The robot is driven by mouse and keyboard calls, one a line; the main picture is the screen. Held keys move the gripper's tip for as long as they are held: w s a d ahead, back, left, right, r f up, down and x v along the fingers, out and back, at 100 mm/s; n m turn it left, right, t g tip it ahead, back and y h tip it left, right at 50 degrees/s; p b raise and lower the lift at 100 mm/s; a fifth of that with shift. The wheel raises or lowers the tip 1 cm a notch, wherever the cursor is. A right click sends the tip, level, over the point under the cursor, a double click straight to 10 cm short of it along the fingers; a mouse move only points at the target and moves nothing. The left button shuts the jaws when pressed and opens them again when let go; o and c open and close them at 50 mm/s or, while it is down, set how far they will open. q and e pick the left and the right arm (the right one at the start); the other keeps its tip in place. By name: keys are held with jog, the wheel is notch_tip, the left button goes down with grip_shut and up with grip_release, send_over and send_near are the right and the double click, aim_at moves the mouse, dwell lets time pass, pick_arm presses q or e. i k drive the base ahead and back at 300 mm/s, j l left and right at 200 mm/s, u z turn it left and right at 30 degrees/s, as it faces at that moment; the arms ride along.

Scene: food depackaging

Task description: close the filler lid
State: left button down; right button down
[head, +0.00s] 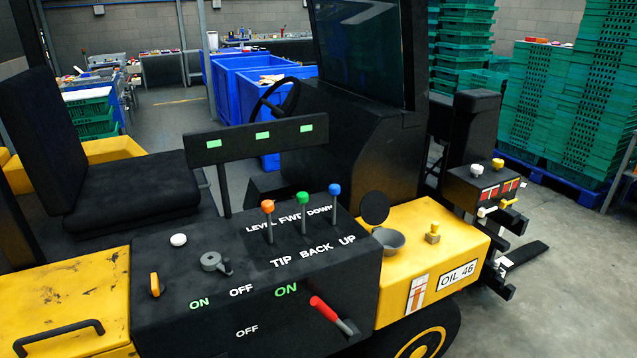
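The filler is a grey open cup (388,241) on top of the yellow housing of a forklift-like vehicle. A round black lid (375,207) stands upright behind the cup, tilted away from its mouth, so the cup is uncovered. The hinge between them cannot be made out. A brass-coloured cap or knob (432,234) sits to the right of the cup. A label reading OIL 46 (457,275) is on the housing's side below. Neither of my grippers shows in the head view.
Left of the filler, a black console (250,290) carries orange, green and blue levers (302,200) and a red-handled lever (324,309). A black cab column (340,130) rises behind the lid. A control box (485,188) stands at right. Space above the cup is clear.

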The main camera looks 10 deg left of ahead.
aim_at(374, 208)
jog(key=l+u, duration=0.45)
jog(key=l, duration=1.25)
